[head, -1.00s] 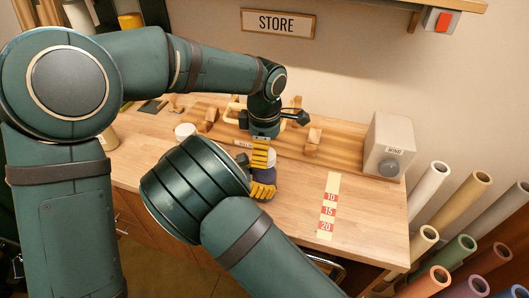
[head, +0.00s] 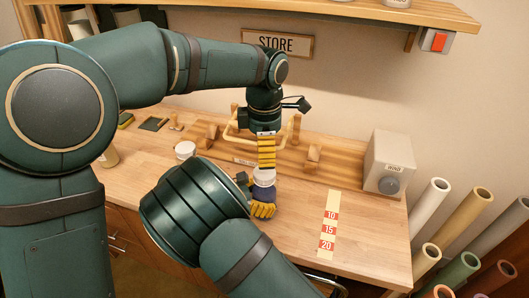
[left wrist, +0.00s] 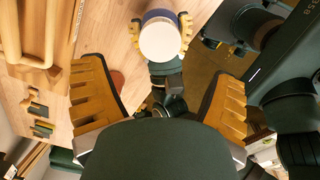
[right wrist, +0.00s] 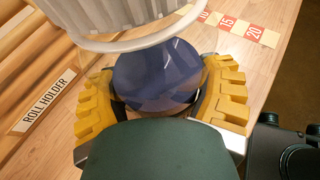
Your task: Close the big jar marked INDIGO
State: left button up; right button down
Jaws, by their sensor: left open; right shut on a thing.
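A dark blue jar (right wrist: 160,75) is clamped between the yellow fingers of my right gripper (head: 262,209). A white ridged lid (head: 264,177) sits over its top. In the right wrist view the lid (right wrist: 120,25) is large and close; how tightly it is seated I cannot tell. In the left wrist view the lid's round top (left wrist: 162,40) faces the camera. No INDIGO marking is readable. My left gripper (head: 266,168) points down just above the lid. Its fingers are spread wide and empty in the left wrist view (left wrist: 160,75).
A wooden roll holder (head: 240,140) runs along the back of the wooden table (head: 290,215). A small white-topped container (head: 185,150) stands left of the jar. A WIND box (head: 388,160) is at the back right, a marked strip (head: 329,228) before it. Coloured rolls (head: 470,205) stand right.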

aim_at(264, 171)
pick_arm(q)
jog(key=shift+f, duration=0.15)
jog(key=shift+f, duration=3.9)
jog(key=c, duration=1.3)
jog(key=shift+m, duration=1.7)
jog(key=o, duration=1.3)
